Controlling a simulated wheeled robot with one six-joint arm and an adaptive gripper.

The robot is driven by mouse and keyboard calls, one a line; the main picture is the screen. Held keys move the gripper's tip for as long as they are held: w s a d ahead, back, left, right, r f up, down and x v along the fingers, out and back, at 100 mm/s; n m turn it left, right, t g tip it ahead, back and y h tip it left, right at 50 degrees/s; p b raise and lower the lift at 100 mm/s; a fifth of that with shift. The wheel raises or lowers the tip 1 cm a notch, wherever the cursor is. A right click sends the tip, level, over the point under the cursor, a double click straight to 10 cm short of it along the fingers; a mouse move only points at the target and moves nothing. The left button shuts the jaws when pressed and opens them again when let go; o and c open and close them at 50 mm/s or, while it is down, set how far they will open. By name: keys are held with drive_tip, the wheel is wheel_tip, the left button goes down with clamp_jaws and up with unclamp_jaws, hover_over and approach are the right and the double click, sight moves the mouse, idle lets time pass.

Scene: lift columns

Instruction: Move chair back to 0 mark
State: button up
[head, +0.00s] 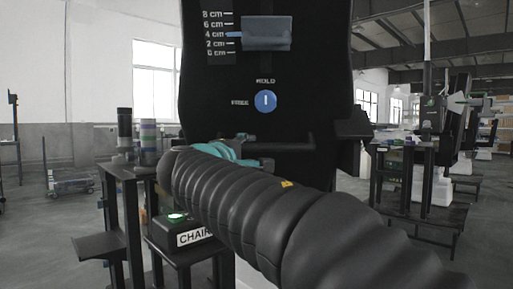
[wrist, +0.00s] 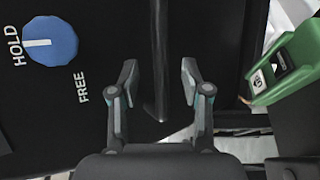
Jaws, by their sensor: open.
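The black chair back (head: 215,80) stands upright ahead in the head view, with a cm scale (head: 216,34) from 0 to 8. A blue pointer (head: 234,35) sits at about the 4 cm mark. Below, the white line on the blue knob (head: 265,101) points to HOLD; the knob also shows in the wrist view (wrist: 50,41). A dark bar (head: 292,145) juts sideways low on the chair back. In the wrist view, my gripper (wrist: 159,70) is open, with the bar (wrist: 160,45) between its fingers and gaps on both sides. My arm hides part of the lower chair.
A box labelled CHAIR (head: 194,238) with a green light stands on a dark stand at lower left. Cylinders (head: 148,143) stand on the black table at left. A green device (wrist: 285,72) is right of my gripper. Another station (head: 400,165) stands at right.

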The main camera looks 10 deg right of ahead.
sight(258, 148)
drive_tip(key=x, duration=0.7)
drive_tip(key=shift+w+d+p, duration=0.1)
drive_tip(key=shift+w+p, duration=0.1)
drive_tip(key=shift+p, duration=0.1)
clamp_jaws()
